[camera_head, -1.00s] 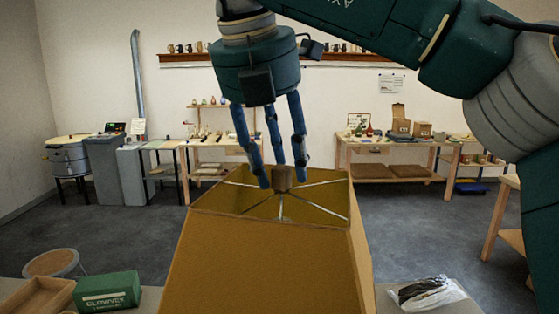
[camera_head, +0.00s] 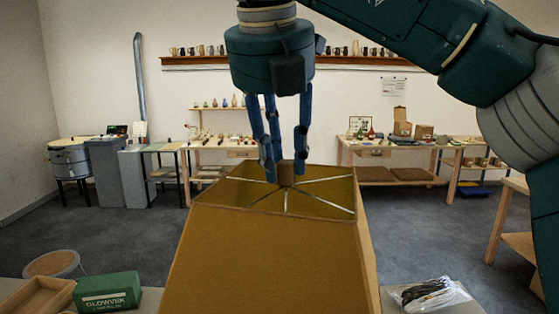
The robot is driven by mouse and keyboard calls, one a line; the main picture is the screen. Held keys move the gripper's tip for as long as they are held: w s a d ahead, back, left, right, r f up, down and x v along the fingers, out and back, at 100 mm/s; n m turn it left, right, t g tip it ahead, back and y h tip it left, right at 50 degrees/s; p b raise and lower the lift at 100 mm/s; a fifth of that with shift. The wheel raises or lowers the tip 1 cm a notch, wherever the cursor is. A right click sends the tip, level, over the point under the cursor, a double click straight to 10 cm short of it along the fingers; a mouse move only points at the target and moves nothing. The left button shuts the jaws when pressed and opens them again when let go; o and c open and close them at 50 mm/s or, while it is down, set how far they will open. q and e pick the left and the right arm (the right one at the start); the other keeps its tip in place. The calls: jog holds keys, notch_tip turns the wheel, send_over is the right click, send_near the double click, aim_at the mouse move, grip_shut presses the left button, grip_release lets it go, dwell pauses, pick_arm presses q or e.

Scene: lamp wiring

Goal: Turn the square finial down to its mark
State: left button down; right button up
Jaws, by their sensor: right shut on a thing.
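The square finial (camera_head: 286,174) is a small brown block at the centre of the metal spokes on top of the tan lamp shade (camera_head: 262,262). My right gripper (camera_head: 285,172) points straight down over the shade, its blue fingers closed around the finial's sides. The mark and the thread under the finial cannot be made out. My left gripper is not in view.
On the near bench, a green box (camera_head: 107,292) and a wooden tray (camera_head: 38,298) lie left of the shade. A clear bag (camera_head: 430,294) with dark contents lies to the right. Work tables stand along the far wall.

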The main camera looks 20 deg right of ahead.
jog(key=o, duration=0.9)
jog(key=shift+o, duration=0.2)
jog(key=shift+d, duration=0.25)
jog(key=v, duration=1.2)
jog(key=shift+s, duration=0.1)
